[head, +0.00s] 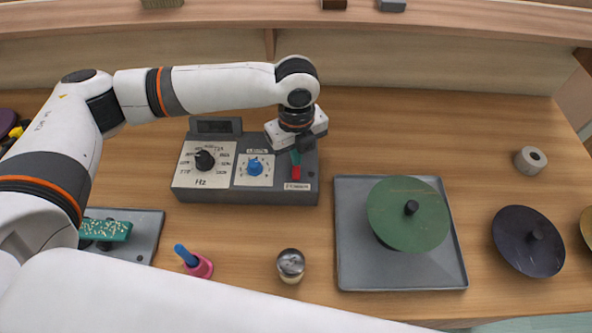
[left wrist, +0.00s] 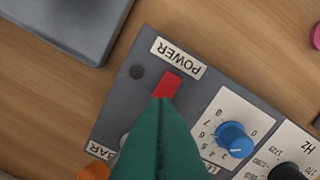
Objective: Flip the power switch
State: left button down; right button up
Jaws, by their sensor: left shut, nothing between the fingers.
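The grey control box (head: 245,190) stands on the wooden bench, with a dial panel, a blue knob (head: 254,167) and a red power switch (head: 295,172) at its right. In the left wrist view the red switch (left wrist: 167,84) lies beside the POWER label (left wrist: 178,57). My left gripper (head: 295,157) reaches down over the right part of the box. Its green fingers (left wrist: 161,108) are shut and empty, with their tips right at the near end of the switch. I cannot tell whether they touch it. The fingers hide part of the box. My right gripper is not in view.
A grey tray (head: 350,270) with a green disc (head: 400,225) is right of the box. A dark disc (head: 528,245) and a small roll (head: 530,160) lie farther right. A metal cup (head: 290,265) and a pink item with blue handle (head: 198,264) stand in front.

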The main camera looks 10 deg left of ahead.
aim_at(296, 168)
pick_arm(q)
jog(key=shift+f, duration=0.9)
dwell(0.6)
notch_tip(296, 168, up, 7)
jog(key=p, duration=0.7)
jog(key=shift+p, duration=0.35)
jog(key=shift+s, duration=0.1)
dwell(0.4)
